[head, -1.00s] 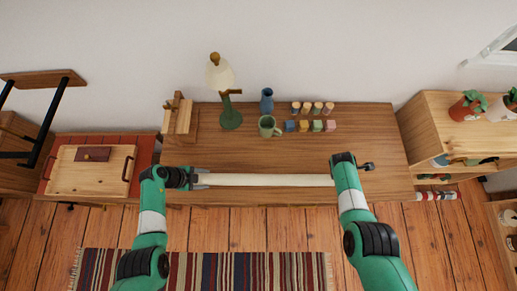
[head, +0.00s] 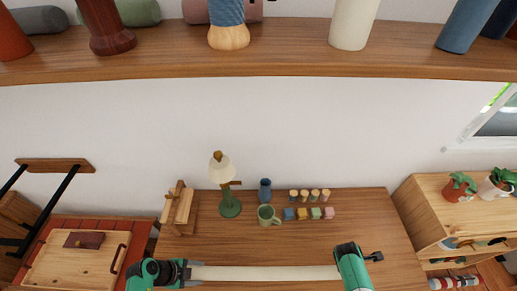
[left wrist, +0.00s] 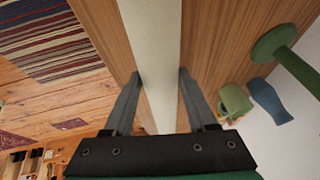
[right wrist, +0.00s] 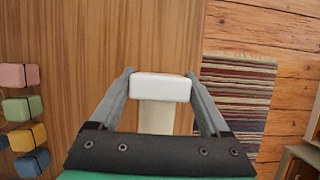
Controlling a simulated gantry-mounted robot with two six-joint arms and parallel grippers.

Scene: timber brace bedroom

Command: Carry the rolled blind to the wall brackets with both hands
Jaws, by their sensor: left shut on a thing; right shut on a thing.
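The rolled blind (head: 265,272) is a long cream roll held level above the wooden desk, near the bottom of the head view. My left gripper (head: 187,273) is shut on its left end; in the left wrist view the roll (left wrist: 152,40) runs between the two fingers. My right gripper (right wrist: 159,74) is shut around the right end, where a white end cap (right wrist: 160,88) shows between the fingers. In the head view my right arm hides that end. I see no wall brackets on the bare wall (head: 330,130).
A wooden shelf (head: 280,65) with vases spans the wall above. On the desk (head: 330,240) stand a lamp (head: 229,205), blue vase (head: 265,190), green mug (head: 268,215), small blocks (head: 316,213) and a wooden stand (head: 180,208). A plant cabinet (head: 425,205) is at right.

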